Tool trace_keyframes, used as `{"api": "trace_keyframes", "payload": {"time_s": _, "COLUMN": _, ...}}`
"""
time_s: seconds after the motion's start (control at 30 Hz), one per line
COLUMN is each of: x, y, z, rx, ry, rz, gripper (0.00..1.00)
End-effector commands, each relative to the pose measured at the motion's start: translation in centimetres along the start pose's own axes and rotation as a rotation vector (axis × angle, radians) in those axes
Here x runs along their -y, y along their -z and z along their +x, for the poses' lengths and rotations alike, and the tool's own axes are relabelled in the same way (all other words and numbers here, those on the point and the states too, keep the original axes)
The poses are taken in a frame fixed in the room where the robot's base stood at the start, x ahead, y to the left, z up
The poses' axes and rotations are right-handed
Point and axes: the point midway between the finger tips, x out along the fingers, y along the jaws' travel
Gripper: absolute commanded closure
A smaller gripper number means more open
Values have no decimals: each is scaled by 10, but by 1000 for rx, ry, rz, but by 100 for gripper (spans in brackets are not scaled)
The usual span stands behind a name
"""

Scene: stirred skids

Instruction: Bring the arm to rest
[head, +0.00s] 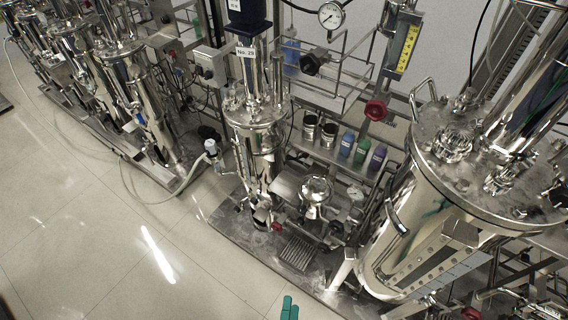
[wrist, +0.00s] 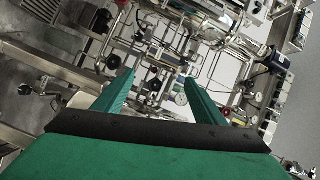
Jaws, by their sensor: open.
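My gripper (wrist: 158,82) shows in the wrist view as two green fingers standing well apart on a dark mount. Nothing shows between the fingers except the distant pipework behind them. In the head view only a small green part of my gripper (head: 289,308) shows at the bottom edge, over the pale floor in front of the skid. It looks apart from the equipment. The rest of my arm is out of the head view.
A steel vessel (head: 255,135) stands mid-skid, with a large vessel (head: 420,210) at the right. Bottles (head: 361,152) stand on a shelf between them. A red handwheel (head: 376,110) and a gauge (head: 330,15) are above. Pale floor (head: 90,240) is open at lower left, with a loose hose (head: 165,202).

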Motion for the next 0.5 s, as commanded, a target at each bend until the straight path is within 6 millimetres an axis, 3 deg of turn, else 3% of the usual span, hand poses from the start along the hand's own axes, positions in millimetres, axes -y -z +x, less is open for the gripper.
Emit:
{"api": "trace_keyframes", "payload": {"time_s": 0.03, "x": 17, "y": 3, "z": -15, "rx": 23, "ry": -5, "rz": -109, "gripper": 35}}
{"api": "trace_keyframes", "payload": {"time_s": 0.2, "x": 73, "y": 13, "z": -51, "rx": 101, "ry": -10, "rz": -515, "gripper": 35}}
{"api": "trace_keyframes", "payload": {"time_s": 0.5, "x": 162, "y": 36, "z": -93, "rx": 204, "ry": -1, "rz": -1140, "gripper": 35}}
